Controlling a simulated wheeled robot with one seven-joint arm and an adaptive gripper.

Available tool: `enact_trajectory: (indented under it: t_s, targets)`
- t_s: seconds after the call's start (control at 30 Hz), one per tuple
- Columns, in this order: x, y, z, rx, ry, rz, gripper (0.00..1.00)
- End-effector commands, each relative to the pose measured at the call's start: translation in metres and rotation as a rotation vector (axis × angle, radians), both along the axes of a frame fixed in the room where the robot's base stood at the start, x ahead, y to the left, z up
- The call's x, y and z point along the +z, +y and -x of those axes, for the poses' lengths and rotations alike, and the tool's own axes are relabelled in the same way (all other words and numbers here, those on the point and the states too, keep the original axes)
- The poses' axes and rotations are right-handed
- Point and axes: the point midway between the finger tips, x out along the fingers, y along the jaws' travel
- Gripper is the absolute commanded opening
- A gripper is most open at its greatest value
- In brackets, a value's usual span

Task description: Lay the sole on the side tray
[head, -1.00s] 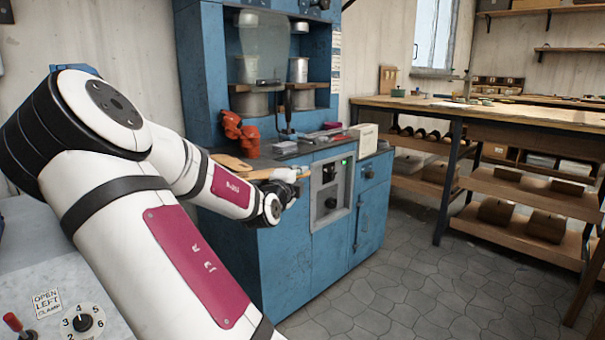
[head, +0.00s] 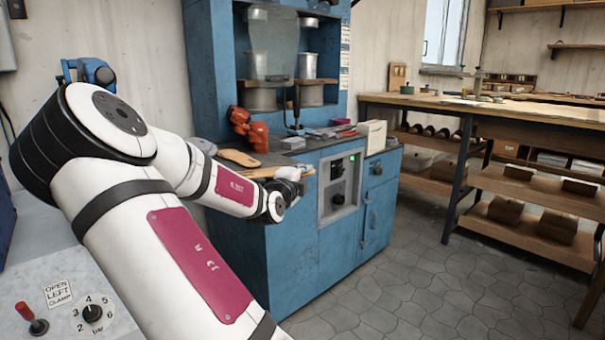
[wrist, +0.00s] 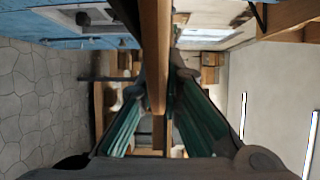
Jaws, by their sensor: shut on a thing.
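My gripper (wrist: 157,98) is shut on a tan sole (wrist: 155,45). In the wrist view the sole is seen edge-on as a long narrow strip between the two green-lined fingers. In the head view my gripper is mostly hidden behind my wrist, in front of the blue machine's worktop. A thin tan edge (head: 262,172) beside it looks like the held sole, apparently held level. Another tan sole-shaped piece (head: 240,157) lies on the dark worktop just behind. I cannot pick out the side tray with certainty in either view.
The blue machine (head: 285,250) stands ahead, with an orange-red device (head: 246,127) and small boxes on its worktop. A wooden workbench (head: 440,103) with shelves of blocks stands right. The tiled floor (head: 390,285) between is clear. A control panel (head: 75,295) is at near left.

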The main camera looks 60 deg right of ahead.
Motion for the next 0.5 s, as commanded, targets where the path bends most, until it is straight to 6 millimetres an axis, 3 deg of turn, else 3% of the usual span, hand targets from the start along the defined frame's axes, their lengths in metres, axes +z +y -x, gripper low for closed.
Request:
enact_trajectory:
  t_s: [0.5]
  targets:
    - [-0.0042,-0.0003,0.0002,0.0,-0.001,0.001,0.0]
